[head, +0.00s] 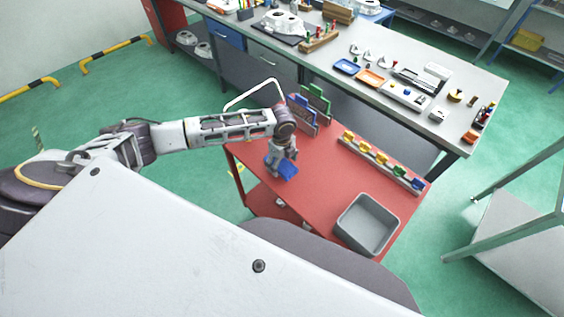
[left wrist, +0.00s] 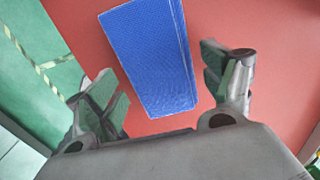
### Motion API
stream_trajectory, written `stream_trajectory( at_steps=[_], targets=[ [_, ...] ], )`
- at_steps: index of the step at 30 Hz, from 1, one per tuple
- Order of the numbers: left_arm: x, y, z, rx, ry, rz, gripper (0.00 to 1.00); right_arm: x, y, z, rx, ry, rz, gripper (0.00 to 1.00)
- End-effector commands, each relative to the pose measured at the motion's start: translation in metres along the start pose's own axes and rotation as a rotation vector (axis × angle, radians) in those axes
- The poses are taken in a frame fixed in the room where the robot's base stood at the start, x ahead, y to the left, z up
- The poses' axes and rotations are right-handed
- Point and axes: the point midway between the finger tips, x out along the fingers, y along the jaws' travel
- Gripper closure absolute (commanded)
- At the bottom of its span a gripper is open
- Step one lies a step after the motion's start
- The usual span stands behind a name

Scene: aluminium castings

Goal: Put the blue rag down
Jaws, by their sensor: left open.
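The blue rag (head: 287,168) lies on the red cart top (head: 315,185), near its left side. In the left wrist view the rag (left wrist: 150,55) is a flat blue rectangle on the red surface, ahead of and between the fingers. My left gripper (head: 281,158) is just above the rag in the head view and hides part of it. In the left wrist view my left gripper (left wrist: 165,90) is open, its two fingers wide apart to either side of the rag. I cannot tell whether a finger touches it. My right gripper is not in view.
On the cart stand a grey bin (head: 367,224), a rack with several coloured pieces (head: 380,160) and upright blue and green holders (head: 303,112). The workbench (head: 460,120) with castings and trays stands behind. The cart's middle is clear.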

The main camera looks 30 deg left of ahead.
Motion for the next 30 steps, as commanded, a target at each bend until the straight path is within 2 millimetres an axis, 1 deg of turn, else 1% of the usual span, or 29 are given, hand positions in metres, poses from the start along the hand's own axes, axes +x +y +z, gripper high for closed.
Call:
stream_trajectory(
  at_steps=[8, 15, 18, 25, 30],
  targets=[
    [0.002, 0.0, 0.0, 0.0, 0.0, 0.0, 0.18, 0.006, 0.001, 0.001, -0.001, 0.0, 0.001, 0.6],
    [0.002, -0.001, 0.001, 0.0, -0.001, -0.002, 0.18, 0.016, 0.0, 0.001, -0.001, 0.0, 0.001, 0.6],
    [-0.016, -0.001, 0.0, 0.0, 0.0, -0.003, 0.18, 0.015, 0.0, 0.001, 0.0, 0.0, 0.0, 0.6],
    [-0.05, -0.006, 0.001, 0.0, 0.0, -0.003, 0.18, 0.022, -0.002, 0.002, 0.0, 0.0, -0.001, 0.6],
    [-0.077, -0.006, 0.001, -0.001, 0.0, -0.003, 0.18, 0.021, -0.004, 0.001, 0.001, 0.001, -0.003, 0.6]
  ],
)
